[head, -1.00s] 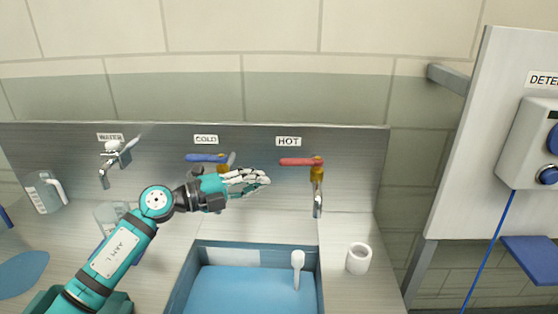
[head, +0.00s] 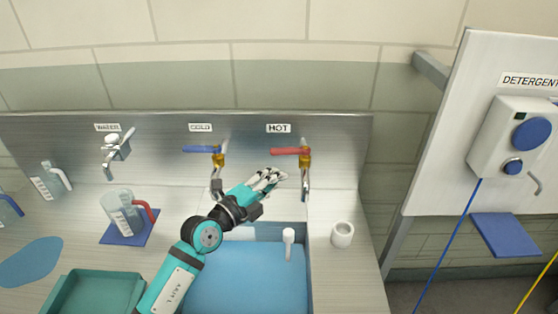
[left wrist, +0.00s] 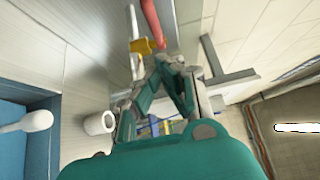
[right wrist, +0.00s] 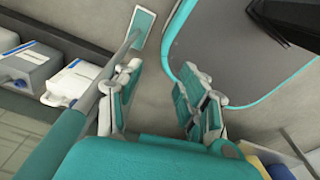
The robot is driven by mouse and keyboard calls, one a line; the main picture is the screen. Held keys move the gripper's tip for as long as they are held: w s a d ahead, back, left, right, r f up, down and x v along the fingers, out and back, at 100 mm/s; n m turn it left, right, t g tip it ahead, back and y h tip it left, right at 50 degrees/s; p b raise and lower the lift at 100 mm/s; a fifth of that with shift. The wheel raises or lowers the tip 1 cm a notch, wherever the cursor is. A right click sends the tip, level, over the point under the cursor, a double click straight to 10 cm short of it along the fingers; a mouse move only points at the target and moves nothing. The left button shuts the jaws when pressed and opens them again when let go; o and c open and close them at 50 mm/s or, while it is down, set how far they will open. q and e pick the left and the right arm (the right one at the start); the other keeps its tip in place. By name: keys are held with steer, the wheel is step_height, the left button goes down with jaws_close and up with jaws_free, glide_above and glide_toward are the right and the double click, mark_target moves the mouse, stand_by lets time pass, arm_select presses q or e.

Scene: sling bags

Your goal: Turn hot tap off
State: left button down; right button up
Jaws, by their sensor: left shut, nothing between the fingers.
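The hot tap (head: 305,162) is on the back panel under the HOT label. It has a brass body and a metal spout pointing down. Its red lever (head: 288,151) points left, about level; the lever also shows at the top of the left wrist view (left wrist: 151,20). My left gripper (head: 279,176) is shut and empty, just below the red lever and left of the spout. Contact with the tap cannot be told. In the left wrist view the fingers (left wrist: 165,88) are close together below the brass body. My right gripper (right wrist: 160,98) is open and empty, away from the sink.
The cold tap (head: 218,160) with a blue lever is left of the hot tap. A blue basin (head: 309,270) holding a white-headed brush (head: 288,240) lies below. A white cup (head: 342,234) stands right. A detergent dispenser (head: 510,140) hangs far right.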

mark_target(283, 155)
arm_select(q)
steer(key=w, duration=0.5)
steer(key=shift+w+d, duration=0.3)
steer(key=shift+w, duration=0.1)
steer(key=shift+w+a+b, duration=0.3)
steer(key=shift+w+b, duration=0.1)
steer(key=shift+w, duration=0.25)
steer(key=shift+r, duration=0.15)
steer(key=shift+a, duration=0.1)
